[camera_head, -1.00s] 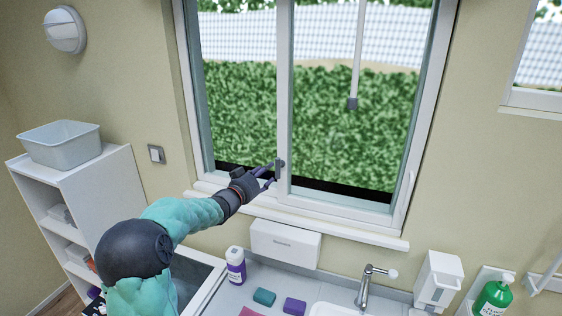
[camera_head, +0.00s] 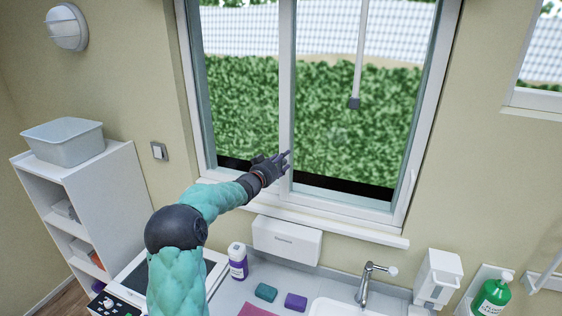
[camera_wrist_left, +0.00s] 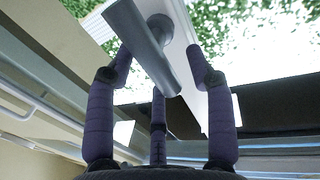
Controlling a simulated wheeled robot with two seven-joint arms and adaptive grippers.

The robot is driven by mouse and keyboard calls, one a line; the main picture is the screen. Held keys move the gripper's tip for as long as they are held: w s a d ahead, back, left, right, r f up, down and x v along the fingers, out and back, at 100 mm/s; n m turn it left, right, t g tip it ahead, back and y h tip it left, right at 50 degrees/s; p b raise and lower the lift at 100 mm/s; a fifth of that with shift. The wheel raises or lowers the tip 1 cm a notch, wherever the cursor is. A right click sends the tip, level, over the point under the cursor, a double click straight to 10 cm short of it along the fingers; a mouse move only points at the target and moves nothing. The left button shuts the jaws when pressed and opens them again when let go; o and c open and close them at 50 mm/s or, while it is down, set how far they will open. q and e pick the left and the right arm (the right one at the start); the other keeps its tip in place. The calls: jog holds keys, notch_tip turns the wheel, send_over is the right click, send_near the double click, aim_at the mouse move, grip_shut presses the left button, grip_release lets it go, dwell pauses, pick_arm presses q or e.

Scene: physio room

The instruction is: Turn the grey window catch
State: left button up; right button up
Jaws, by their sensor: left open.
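The grey window catch (camera_wrist_left: 140,42) shows in the left wrist view as a flat bar on a round pivot, fixed to the white window frame. It lies slanted in that picture, between the fingers of my left gripper (camera_wrist_left: 163,80). The fingers are spread on both sides of it, and I cannot tell whether any of them touches it. In the head view my left gripper (camera_head: 283,158) is at the window's middle upright (camera_head: 286,90), and its hand hides the catch there. My right gripper is not in view.
A white box (camera_head: 287,241) is on the wall below the sill (camera_head: 330,223). A purple-labelled bottle (camera_head: 238,262), a teal block (camera_head: 266,292) and a purple block (camera_head: 296,302) stand on the counter near the tap (camera_head: 366,283). A pull rod (camera_head: 357,60) hangs before the window.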

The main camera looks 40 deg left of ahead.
pick_arm(q)
grip_shut()
